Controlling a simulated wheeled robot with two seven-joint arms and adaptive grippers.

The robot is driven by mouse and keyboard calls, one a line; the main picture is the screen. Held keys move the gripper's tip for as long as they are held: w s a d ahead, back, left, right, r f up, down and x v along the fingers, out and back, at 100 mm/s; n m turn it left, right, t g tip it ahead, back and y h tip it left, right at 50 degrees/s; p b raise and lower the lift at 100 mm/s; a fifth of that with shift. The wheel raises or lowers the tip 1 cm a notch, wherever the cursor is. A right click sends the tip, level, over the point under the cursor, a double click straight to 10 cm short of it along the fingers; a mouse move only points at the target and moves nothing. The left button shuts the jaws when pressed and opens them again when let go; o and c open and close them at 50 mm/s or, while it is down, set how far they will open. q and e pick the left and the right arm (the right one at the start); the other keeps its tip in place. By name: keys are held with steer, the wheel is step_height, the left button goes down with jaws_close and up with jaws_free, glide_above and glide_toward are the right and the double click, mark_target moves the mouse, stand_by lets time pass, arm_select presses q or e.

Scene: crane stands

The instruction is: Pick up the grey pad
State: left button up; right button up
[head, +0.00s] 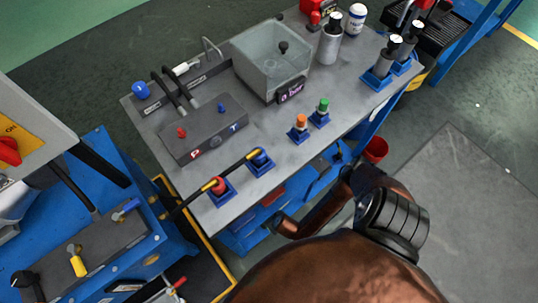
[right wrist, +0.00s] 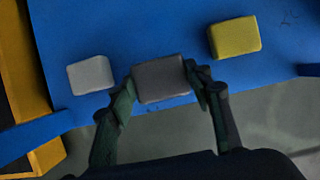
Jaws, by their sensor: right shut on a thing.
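The grey pad (right wrist: 161,80) is a small dark grey block in the middle of the right wrist view. My right gripper (right wrist: 160,86) is shut on it, one finger at each side. Behind and below it is a blue surface (right wrist: 140,30), near its front edge. I cannot tell whether the pad still touches that surface. In the head view my right gripper is out of sight beyond the bench edge, and no left gripper shows.
A whitish pad (right wrist: 90,75) lies left of the grey one and a yellow pad (right wrist: 234,38) lies to the right. A yellow frame (right wrist: 25,70) stands at the left. The grey workbench (head: 205,205) carries a clear bin (head: 268,62) and several colored knobs.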

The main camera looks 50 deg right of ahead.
steer(key=s, duration=0.1)
steer(key=s+p, duration=0.1)
steer(key=s, duration=0.1)
steer(key=shift+a+r, duration=0.15)
steer(key=shift+a, duration=0.25)
arm_select(q)
step_height(320, 180, down, 12)
steer(key=s+a+p, duration=0.2)
steer(key=p, duration=0.1)
steer(key=shift+s+a+r+g+y, duration=0.25)
steer(key=shift+s+a+g+y, duration=0.1)
steer(key=shift+a+g+y, duration=0.05)
arm_select(e)
steer(key=s+a, duration=0.2)
steer(key=s, duration=0.9)
steer(key=shift+s+a, duration=0.3)
steer(key=shift+a, duration=0.05)
steer(key=shift+f, duration=0.2)
